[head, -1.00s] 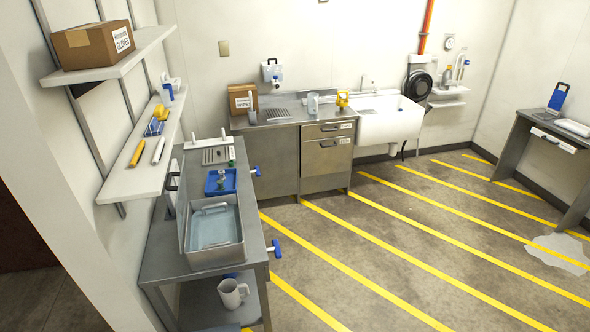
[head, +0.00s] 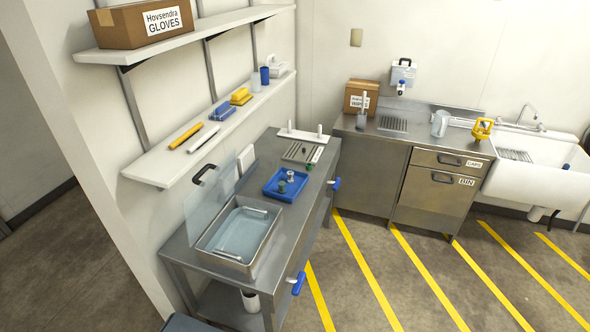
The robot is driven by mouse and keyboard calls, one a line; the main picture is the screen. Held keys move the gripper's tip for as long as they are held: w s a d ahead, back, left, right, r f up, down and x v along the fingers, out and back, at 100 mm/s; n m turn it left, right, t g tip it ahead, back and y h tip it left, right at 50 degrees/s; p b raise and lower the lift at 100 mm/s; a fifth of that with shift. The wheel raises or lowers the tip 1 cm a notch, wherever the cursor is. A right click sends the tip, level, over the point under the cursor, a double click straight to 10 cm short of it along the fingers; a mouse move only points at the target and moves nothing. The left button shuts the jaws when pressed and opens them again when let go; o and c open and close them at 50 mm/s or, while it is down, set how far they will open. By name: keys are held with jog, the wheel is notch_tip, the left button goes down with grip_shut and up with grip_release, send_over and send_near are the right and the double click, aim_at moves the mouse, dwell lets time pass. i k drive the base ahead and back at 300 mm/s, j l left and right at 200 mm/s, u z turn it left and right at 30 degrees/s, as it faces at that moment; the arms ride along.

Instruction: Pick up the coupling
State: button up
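A shallow blue tray (head: 273,193) sits on the left steel bench. Two small fittings are in it, a grey-green one (head: 290,175) and a greenish one (head: 282,187) beside it. A small dark green piece (head: 308,167) stands on the bench just behind the tray. Any of these may be the coupling; they are too small to tell which. My gripper is not in view.
A steel basin of liquid (head: 240,232) with a raised clear lid (head: 205,200) is in front of the tray. Blue-handled valves (head: 297,284) stick out from the bench's right side. A shelf (head: 165,168) overhangs its left. Striped floor to the right is clear.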

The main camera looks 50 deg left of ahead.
aim_at(281, 183)
jog(key=i+j+u, duration=0.1)
jog(key=i+u, duration=0.15)
jog(key=i, duration=0.35)
jog(key=i+u, duration=0.25)
jog(key=i, duration=0.4)
jog(key=i+l+u, duration=0.3)
jog(key=i, duration=0.3)
jog(key=i+j+u, duration=0.1)
jog(key=i+u, duration=0.35)
jog(key=i+l+u, duration=0.15)
jog(key=i+u, duration=0.3)
jog(key=i+l+u, duration=0.3)
jog(key=i+u, duration=0.15)
jog(key=i, duration=0.15)
jog(key=i+u, duration=0.3)
jog(key=u, duration=0.15)
jog(key=i+l+u, duration=0.2)
jog(key=u, duration=0.2)
jog(key=i+l+u, duration=0.25)
jog(key=u, duration=0.2)
